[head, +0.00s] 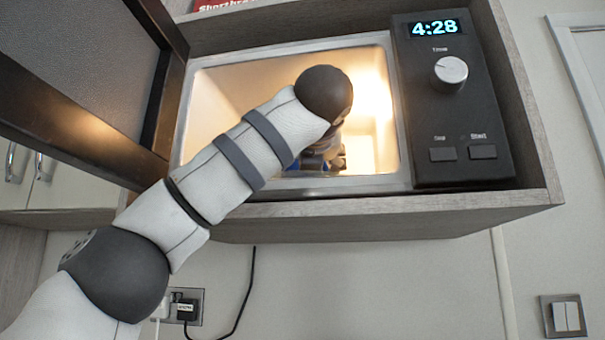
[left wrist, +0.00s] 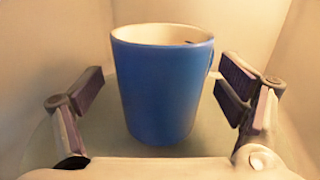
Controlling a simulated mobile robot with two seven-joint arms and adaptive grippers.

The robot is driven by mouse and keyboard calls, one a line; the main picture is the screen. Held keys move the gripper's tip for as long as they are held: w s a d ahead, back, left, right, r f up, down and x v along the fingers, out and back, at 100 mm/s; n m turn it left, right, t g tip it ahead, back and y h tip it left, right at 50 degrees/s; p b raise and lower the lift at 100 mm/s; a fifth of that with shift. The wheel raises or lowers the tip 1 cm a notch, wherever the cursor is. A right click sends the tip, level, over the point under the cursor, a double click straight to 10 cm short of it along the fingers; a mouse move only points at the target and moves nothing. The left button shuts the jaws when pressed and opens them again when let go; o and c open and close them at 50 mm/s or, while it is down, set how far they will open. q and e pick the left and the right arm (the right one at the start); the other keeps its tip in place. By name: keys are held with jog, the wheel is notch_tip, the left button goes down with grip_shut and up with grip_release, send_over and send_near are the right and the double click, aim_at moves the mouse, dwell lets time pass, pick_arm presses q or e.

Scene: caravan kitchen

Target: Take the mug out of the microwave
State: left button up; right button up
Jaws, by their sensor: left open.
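The microwave (head: 420,165) is lit inside, and its door (head: 85,65) stands open to the left. My left arm reaches in through the opening, and its wrist hides most of the gripper in the head view. In the left wrist view a blue mug (left wrist: 160,98) with a pale inside stands upright on the microwave floor. My left gripper (left wrist: 164,80) is open, with one finger on each side of the mug. A gap shows between the mug and the left finger. The right finger is close to the handle side, and the handle is mostly hidden. My right gripper is not in view.
The control panel (head: 460,110), with a clock reading 4:28, is right of the opening. A wooden cabinet frame (head: 400,215) surrounds the microwave. The cavity walls are close on both sides of the gripper. A red item (head: 222,4) lies on top.

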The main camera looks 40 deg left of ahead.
pick_arm(q)
jog(key=shift+w, duration=0.1)
jog(key=c, duration=1.7)
jog(key=shift+r, duration=0.15)
jog(key=shift+r, duration=1.55)
jog(key=shift+s+d+r, duration=0.15)
jog(key=shift+s+d, duration=0.05)
jog(key=v, duration=1.7)
jog(key=shift+s+d, duration=0.2)
